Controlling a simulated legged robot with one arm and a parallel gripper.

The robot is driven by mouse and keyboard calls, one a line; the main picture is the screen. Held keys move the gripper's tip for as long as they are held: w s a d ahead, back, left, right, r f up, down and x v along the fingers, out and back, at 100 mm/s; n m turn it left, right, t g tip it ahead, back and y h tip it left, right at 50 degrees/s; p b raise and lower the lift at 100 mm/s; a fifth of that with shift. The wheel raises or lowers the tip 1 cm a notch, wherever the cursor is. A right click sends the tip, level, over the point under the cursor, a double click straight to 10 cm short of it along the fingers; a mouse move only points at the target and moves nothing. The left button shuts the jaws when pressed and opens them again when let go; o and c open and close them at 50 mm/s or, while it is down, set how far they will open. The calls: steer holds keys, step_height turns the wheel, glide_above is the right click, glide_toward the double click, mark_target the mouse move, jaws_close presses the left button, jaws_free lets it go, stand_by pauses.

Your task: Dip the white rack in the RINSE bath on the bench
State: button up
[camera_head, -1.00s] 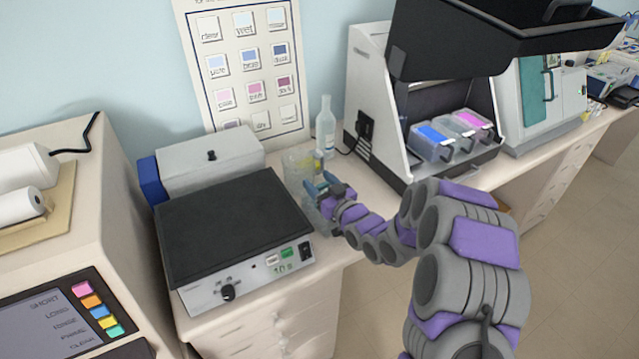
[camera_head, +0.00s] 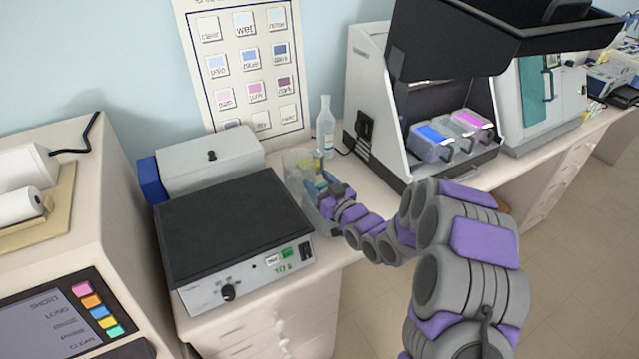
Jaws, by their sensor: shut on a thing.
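My gripper (camera_head: 322,188) is at the clear-walled bath (camera_head: 297,161) on the bench, between the black-topped device and the clear bottle. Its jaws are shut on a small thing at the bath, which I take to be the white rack. The rack's body is mostly hidden by the jaws and the bath walls, so I cannot tell how deep it sits. A small yellow patch shows beside the jaws. No RINSE label is readable on the bath at this size.
The black-topped device (camera_head: 235,225) stands close left of the bath. A clear bottle (camera_head: 326,128) stands behind it. To the right, an open hooded machine (camera_head: 372,120) holds several lidded tubs with blue and pink tops. The bench's front edge is near my arm.

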steer(key=shift+r, duration=0.1)
step_height(320, 180, up, 10)
steer(key=p, duration=0.4)
steer(key=shift+r+p, duration=0.15)
steer(key=shift+p, duration=0.15)
stand_by(0.5)
